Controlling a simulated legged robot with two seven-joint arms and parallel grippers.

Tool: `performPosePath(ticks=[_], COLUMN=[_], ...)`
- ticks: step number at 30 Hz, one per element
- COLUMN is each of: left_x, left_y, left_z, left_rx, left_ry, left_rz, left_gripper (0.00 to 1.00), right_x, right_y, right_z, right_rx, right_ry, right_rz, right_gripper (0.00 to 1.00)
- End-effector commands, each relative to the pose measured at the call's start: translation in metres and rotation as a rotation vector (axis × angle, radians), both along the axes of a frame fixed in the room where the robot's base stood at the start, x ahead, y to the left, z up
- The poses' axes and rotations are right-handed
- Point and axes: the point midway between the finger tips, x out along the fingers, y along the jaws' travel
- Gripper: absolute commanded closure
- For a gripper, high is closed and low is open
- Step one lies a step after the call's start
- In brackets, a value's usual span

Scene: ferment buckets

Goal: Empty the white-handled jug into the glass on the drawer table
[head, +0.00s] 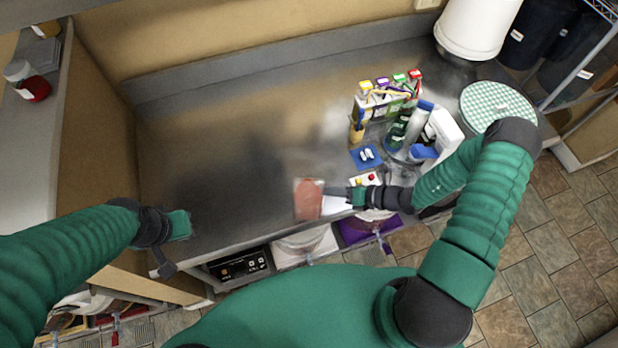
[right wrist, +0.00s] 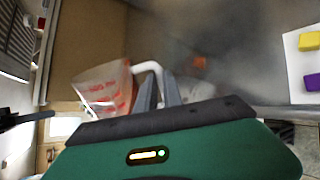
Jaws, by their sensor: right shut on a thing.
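The jug (head: 308,199) is clear with red markings and looks reddish in the head view. It is over the front part of the grey table. In the right wrist view the jug (right wrist: 104,88) shows at the left, with its white handle (right wrist: 150,72) reaching to my fingers. My right gripper (head: 347,196) is shut on that handle; its fingers (right wrist: 160,92) show in the wrist view. I cannot tell whether the jug touches the table. My left gripper (head: 180,226) is apart from it, near the table's front left edge; its jaws are unclear. I cannot make out the glass.
Several bottles with coloured caps (head: 385,84) crowd the table's right side, near a blue mat (head: 367,157) and a white card (head: 365,180) with small coloured pieces. A round checked mat (head: 497,106) and a white bucket (head: 476,25) lie beyond. The table's left and middle are clear.

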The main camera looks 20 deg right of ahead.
Motion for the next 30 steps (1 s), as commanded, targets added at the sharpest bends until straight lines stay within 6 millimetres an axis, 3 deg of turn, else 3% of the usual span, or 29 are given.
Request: performPosePath(ticks=[30], left_x=[0.0000], left_y=[-0.0001], left_z=[0.0063], left_rx=[0.000], left_ry=[0.000], left_rz=[0.000], left_gripper=[1.00], right_x=[-0.0009], right_y=[0.0001], right_z=[0.0021], right_rx=[0.034], right_ry=[0.055], right_rz=[0.007], right_gripper=[1.00])
